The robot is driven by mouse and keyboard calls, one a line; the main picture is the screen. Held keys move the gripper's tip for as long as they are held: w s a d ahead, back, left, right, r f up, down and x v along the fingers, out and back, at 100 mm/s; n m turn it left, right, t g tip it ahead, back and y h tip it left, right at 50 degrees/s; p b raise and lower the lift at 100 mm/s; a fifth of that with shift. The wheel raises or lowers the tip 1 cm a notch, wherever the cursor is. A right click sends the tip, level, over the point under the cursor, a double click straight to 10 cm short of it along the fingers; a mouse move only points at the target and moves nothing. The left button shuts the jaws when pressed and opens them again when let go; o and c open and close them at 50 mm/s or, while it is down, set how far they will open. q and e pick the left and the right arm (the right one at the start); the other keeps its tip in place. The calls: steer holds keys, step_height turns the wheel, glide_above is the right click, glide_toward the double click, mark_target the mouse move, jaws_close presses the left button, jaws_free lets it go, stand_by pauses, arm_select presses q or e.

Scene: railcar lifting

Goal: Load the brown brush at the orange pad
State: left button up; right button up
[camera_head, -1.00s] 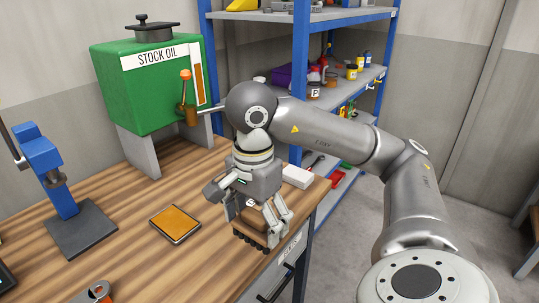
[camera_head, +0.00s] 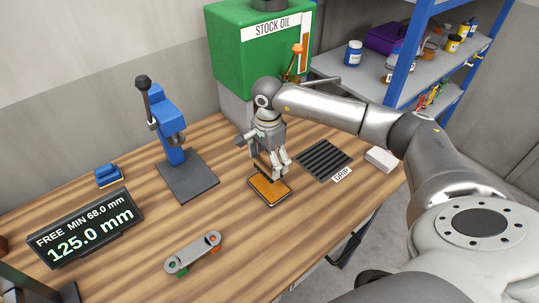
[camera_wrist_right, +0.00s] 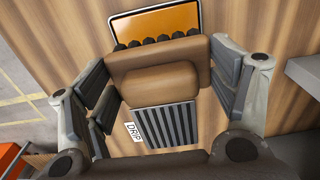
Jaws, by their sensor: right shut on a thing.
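In the right wrist view the gripper's fingers (camera_wrist_right: 160,78) stand at both sides of the brush. The brush's dark bristles (camera_wrist_right: 157,43) point toward the orange pad (camera_wrist_right: 153,18) and overlap its edge in the picture. I cannot tell whether they touch it. In the head view the fingers hide most of the brush. My left gripper is not in view.
A ribbed drip tray (camera_head: 324,159) lies right of the pad, with a white block (camera_head: 381,160) beyond. A blue press (camera_head: 168,130) on a dark base stands left. The green oil tank (camera_head: 262,45) is behind. A display (camera_head: 85,229) and a grey link (camera_head: 193,253) lie nearer.

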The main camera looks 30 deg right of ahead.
mark_target(269, 171)
steer(key=shift+s+f+b, duration=0.15)
steer(key=shift+f+b, duration=0.15)
steer(key=shift+f, duration=0.35)
step_height(269, 171, down, 4)
steer(key=shift+r+b, duration=0.25)
steer(key=shift+b, duration=0.6)
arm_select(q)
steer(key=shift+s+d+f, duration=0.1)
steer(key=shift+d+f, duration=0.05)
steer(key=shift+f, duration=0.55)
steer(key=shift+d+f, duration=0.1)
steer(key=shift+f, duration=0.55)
arm_select(e)
steer(key=shift+f, duration=0.4)
arm_select(q)
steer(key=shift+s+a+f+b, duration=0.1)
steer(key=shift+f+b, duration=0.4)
steer(key=shift+b, duration=0.15)
arm_select(e)
steer(key=shift+f, duration=0.55)
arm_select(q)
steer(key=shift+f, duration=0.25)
arm_select(e)
steer(key=shift+r+p, duration=1.6)
steer(key=shift+r, duration=1.95)
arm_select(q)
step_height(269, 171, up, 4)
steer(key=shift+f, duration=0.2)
